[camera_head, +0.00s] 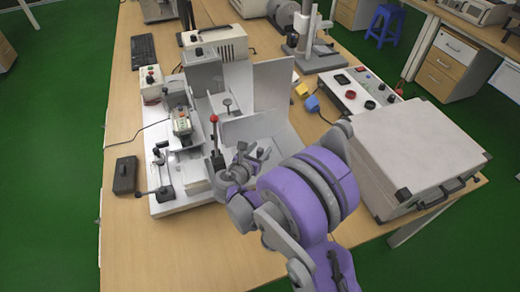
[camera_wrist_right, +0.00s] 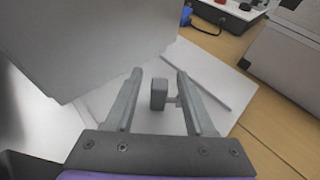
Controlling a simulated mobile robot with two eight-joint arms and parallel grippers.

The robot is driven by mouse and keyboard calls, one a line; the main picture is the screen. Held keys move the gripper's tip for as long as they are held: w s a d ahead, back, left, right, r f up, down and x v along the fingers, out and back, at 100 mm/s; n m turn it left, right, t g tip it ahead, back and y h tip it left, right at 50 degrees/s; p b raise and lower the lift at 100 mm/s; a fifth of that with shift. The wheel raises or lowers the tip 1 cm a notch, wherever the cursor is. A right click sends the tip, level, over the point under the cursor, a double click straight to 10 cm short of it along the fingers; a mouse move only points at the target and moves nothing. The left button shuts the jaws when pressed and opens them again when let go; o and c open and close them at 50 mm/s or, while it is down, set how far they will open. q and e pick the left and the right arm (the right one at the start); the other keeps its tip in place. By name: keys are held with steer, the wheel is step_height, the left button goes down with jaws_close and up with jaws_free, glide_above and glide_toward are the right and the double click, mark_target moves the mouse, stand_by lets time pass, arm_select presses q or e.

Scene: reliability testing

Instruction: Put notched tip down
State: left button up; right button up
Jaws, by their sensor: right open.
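My right gripper (camera_head: 253,154) is over the white platform of the test rig, beside the upright white panels. It also shows in the right wrist view (camera_wrist_right: 159,74), with its two fingers apart. A small grey block (camera_wrist_right: 158,93) with a short stem on its right side shows between the fingers. I cannot tell whether the stem touches the right finger, or whether this block is the notched tip. No notch can be made out. My left gripper is not in view.
The white rig (camera_head: 180,200) has a red-knobbed lever (camera_head: 214,119) left of my gripper. A white panel (camera_head: 272,86) stands behind. A large grey case (camera_head: 415,150) and a control box (camera_head: 352,90) are to the right. The table's front left (camera_head: 150,250) is clear.

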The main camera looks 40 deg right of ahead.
steer(key=shift+r, duration=0.2)
steer(key=v, duration=1.1)
steer(key=shift+s+a, duration=0.15)
steer(key=shift+a, duration=0.05)
steer(key=shift+s+a, duration=0.1)
steer(key=shift+s, duration=0.05)
steer(key=shift+s+m+y, duration=0.3)
steer(key=shift+s+m, duration=0.1)
steer(key=shift+m, duration=0.1)
steer(key=s+a+f+m+y, duration=0.1)
steer(key=s+a+m+y, duration=0.3)
steer(key=m, duration=0.7)
steer(key=s+a+f+m+g+y, duration=0.1)
steer(key=s+a+m+y, duration=0.4)
steer(key=s+m, duration=0.5)
steer(key=m+y, duration=0.1)
steer(key=y, duration=0.1)
steer(key=shift+s+a+y, duration=0.2)
steer(key=shift+s+y, duration=0.05)
steer(key=shift+y, duration=0.15)
